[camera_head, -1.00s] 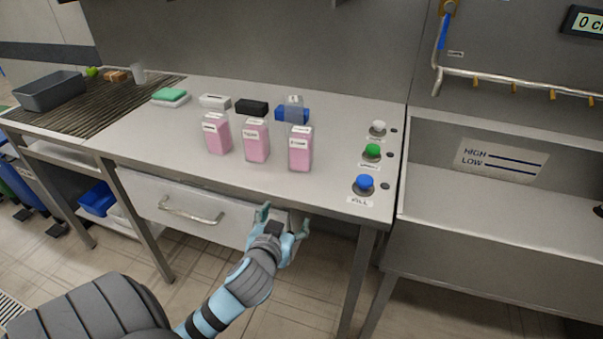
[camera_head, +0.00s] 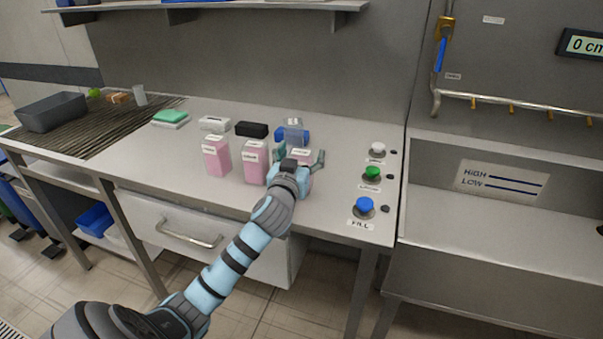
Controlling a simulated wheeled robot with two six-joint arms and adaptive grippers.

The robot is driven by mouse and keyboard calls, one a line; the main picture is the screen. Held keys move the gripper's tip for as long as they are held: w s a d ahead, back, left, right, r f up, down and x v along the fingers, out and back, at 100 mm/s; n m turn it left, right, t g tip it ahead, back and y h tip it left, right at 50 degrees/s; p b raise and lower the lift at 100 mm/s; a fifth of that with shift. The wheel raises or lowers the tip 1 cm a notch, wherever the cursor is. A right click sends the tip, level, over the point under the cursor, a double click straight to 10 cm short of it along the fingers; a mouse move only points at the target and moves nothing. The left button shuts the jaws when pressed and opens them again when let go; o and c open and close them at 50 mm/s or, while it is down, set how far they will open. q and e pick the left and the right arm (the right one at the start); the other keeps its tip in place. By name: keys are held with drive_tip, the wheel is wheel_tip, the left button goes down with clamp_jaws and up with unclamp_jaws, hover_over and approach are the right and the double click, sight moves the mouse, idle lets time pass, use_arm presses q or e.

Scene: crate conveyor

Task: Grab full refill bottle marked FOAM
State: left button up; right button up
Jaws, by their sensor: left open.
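The lettering on the labels is too small to read, so I cannot tell which one is marked FOAM. My left gripper (camera_head: 302,162) is open at the right bottle, with its fingers on either side. The gripper and wrist hide most of that bottle, and I cannot tell whether the fingers touch it. My right gripper is not in view.
White (camera_head: 377,149), green (camera_head: 372,173) and blue (camera_head: 364,206) buttons stand to the right. The front left counter is clear.

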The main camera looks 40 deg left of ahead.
use_arm(q)
clamp_jaws()
idle(0.4)
